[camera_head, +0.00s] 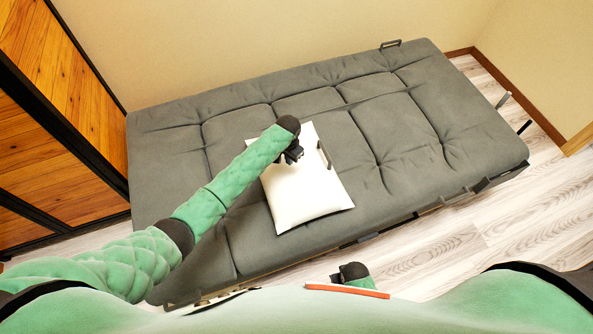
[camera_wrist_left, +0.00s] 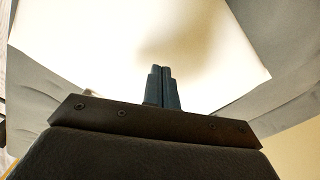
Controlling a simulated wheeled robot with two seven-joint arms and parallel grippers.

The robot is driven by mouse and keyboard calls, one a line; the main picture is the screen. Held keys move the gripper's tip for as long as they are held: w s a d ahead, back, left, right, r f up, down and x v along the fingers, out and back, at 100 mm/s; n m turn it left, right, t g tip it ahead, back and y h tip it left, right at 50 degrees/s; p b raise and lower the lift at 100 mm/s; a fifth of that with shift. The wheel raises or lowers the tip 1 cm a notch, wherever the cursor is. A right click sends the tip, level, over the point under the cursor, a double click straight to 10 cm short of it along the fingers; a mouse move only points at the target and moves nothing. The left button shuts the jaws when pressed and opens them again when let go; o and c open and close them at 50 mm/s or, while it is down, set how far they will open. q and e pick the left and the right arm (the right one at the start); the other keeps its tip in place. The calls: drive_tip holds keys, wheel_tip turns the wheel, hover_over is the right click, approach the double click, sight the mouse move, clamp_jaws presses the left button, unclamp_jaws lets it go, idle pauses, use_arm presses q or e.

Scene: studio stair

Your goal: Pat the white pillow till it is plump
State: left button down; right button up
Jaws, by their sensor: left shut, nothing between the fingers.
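The white pillow (camera_head: 312,195) lies flat on the grey mattress of the bed. My left gripper (camera_head: 293,157) reaches in from the left and hangs over the pillow's upper left part. In the left wrist view, its two dark fingers (camera_wrist_left: 162,75) are together with nothing between them. The pillow (camera_wrist_left: 100,40) fills most of that view behind the fingers, with a soft shadow on it. I cannot tell whether the fingertips touch it. A small dark and green part of mine (camera_head: 350,272), seemingly the right gripper's end, shows low in the head view; its fingers are unclear.
The grey tufted mattress (camera_head: 400,115) spans the middle, with thin metal brackets along its edges. A thin grey bar (camera_head: 325,156) shows at the pillow's right side. Wood panelling (camera_head: 50,130) stands at the left and beige walls behind. Pale wooden floor (camera_head: 480,240) is clear at the right.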

use_arm(q)
drive_tip(key=shift+f+b, duration=0.35)
drive_tip(key=shift+f, duration=0.55)
drive_tip(key=shift+r+p, duration=1.55)
drive_tip(key=shift+p, duration=0.2)
drive_tip(key=shift+f, duration=0.15)
drive_tip(key=shift+f+b, duration=0.8)
drive_tip(key=shift+f, duration=0.65)
drive_tip(key=shift+r, duration=0.15)
